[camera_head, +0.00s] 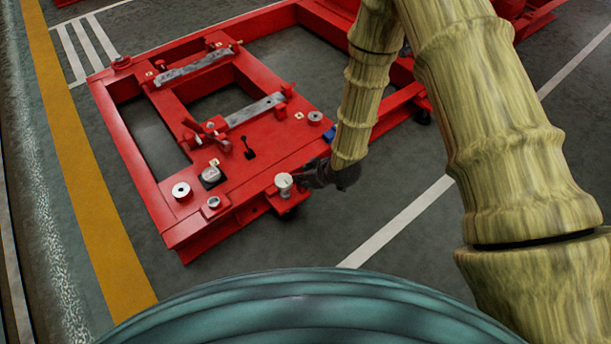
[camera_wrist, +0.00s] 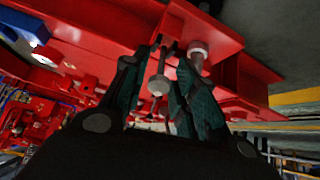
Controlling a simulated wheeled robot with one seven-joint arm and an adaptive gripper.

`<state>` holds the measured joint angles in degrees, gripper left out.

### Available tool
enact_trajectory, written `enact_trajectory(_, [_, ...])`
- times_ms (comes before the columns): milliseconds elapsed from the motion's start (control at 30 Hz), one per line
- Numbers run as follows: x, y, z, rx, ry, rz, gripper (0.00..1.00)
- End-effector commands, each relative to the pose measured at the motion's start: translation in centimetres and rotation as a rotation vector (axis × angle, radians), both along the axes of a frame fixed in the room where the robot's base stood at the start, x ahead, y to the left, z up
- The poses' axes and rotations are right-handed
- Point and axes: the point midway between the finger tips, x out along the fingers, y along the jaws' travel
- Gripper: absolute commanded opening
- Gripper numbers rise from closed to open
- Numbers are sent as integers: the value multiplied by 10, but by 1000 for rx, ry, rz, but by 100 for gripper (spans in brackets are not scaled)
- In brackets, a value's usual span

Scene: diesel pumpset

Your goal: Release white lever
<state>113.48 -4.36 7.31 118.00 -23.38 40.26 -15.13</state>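In the head view, a white cylindrical piece (camera_head: 284,184) stands at the front right edge of the red frame. My gripper (camera_head: 303,180) is right beside it, dark and partly hidden by my arm. In the wrist view, a pale grey-white knob on a thin rod (camera_wrist: 158,86), which looks like the white lever, lies between the two dark green fingers of my gripper (camera_wrist: 163,95). The fingers stand apart, with a visible gap on the knob's sides; contact is not clear. A pale cylinder (camera_wrist: 197,50) shows just beyond the right finger.
The red frame (camera_head: 135,150) carries a black lever (camera_head: 249,149), a white round piece (camera_head: 181,190) and grey bars (camera_head: 255,109). A blue part (camera_head: 330,134) sits near my arm. Bare grey floor (camera_head: 390,215) with a white line lies to the right.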

Motion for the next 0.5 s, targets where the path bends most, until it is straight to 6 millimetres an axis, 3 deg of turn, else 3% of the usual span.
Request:
enact_trajectory(267, [-5, -5, 10, 0, 0, -1, 28])
enact_trajectory(500, [-26, -21, 42, 0, 0, -2, 28])
